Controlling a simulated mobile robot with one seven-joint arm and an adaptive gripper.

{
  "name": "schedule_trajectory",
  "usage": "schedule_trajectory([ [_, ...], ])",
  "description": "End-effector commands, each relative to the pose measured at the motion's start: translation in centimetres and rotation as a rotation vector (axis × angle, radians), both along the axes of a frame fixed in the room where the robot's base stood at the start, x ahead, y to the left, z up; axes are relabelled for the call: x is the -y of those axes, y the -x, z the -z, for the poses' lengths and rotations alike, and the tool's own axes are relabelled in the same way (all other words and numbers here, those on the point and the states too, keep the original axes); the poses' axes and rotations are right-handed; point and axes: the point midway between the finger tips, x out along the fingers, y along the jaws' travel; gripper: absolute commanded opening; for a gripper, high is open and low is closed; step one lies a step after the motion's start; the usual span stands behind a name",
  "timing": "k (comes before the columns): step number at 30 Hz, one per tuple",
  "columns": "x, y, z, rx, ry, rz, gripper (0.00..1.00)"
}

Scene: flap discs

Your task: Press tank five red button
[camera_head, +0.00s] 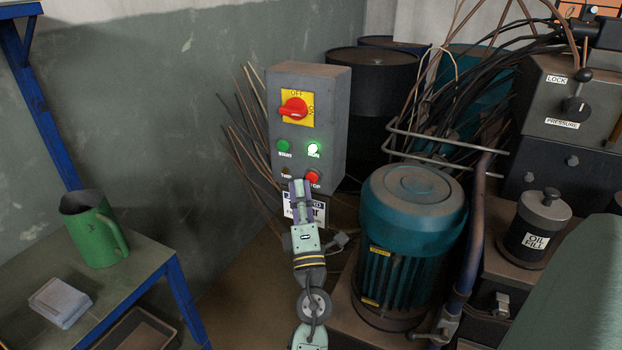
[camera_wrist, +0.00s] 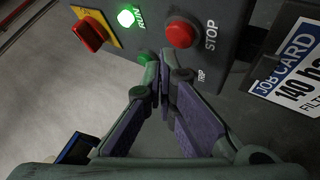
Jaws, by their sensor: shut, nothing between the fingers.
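A grey control box (camera_head: 332,115) stands upright in the middle of the head view. Its round red STOP button (camera_head: 312,176) is at the lower right of its face, and it also shows in the wrist view (camera_wrist: 180,35), unobstructed. My gripper (camera_head: 299,188) is shut and empty in front of the lower face, just below and left of the red button. In the wrist view its closed fingertips (camera_wrist: 164,75) lie below the red button; I cannot tell whether they touch the box. No tank five label is readable.
The box also has a red rotary switch (camera_head: 294,108), a green START button (camera_head: 283,146) and a lit green RUN lamp (camera_head: 313,149). A job card (camera_wrist: 292,65) hangs below. A teal motor (camera_head: 412,215) stands right; a bench with a green jug (camera_head: 92,232) stands left.

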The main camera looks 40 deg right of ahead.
Motion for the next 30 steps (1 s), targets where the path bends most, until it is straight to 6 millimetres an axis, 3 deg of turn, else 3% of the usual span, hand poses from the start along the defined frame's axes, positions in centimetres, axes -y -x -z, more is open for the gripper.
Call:
schedule_trajectory([
  [30, 0.85, -0.35, 0.0, 0.0, 0.0, 0.0, 0.0],
])
